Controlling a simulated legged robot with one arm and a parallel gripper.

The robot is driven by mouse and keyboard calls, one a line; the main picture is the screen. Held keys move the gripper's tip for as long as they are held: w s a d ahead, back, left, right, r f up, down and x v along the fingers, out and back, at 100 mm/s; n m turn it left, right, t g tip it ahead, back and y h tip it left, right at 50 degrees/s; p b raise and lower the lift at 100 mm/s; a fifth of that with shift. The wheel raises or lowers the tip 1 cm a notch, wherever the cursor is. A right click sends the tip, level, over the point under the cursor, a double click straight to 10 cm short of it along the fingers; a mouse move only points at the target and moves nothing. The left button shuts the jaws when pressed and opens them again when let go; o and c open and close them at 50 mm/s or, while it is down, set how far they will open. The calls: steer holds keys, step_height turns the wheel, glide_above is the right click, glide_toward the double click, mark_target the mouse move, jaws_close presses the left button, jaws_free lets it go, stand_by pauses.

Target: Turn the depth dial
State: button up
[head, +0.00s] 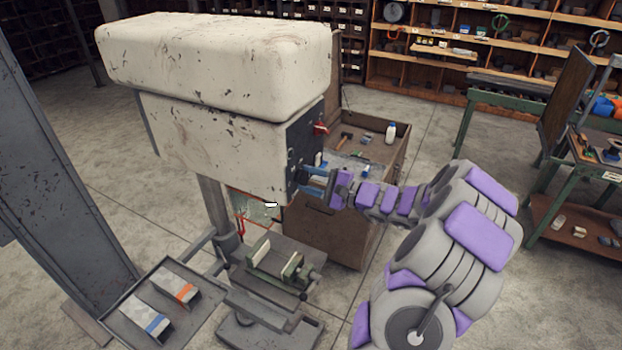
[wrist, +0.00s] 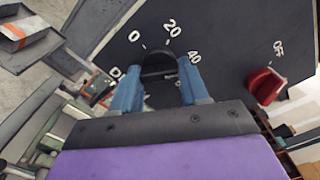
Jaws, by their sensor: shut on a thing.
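The black depth dial (wrist: 157,62) is on the dark control panel (wrist: 225,35) in the wrist view, with the numbers 0, 20 and 40 around its far side. My gripper (wrist: 158,82) has its two blue fingers on either side of the dial and is shut on it. In the head view my gripper (head: 316,183) reaches the dark side panel of the large worn white drill press head (head: 215,130). The fingers hide part of the dial there.
A red switch (wrist: 263,86) marked OFF is right of the dial. Below the machine head are a vise (head: 277,262) and a tray (head: 150,272) holding two boxes.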

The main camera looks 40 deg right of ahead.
steer(key=shift+f, duration=0.2)
steer(key=o, duration=1.1)
steer(key=shift+r, duration=0.1)
steer(key=shift+c, duration=0.2)
steer(key=shift+s, duration=0.1)
steer(key=b+v, duration=0.1)
steer(key=v, duration=1.6)
steer(key=shift+b, duration=0.35)
steer(key=shift+d, duration=0.15)
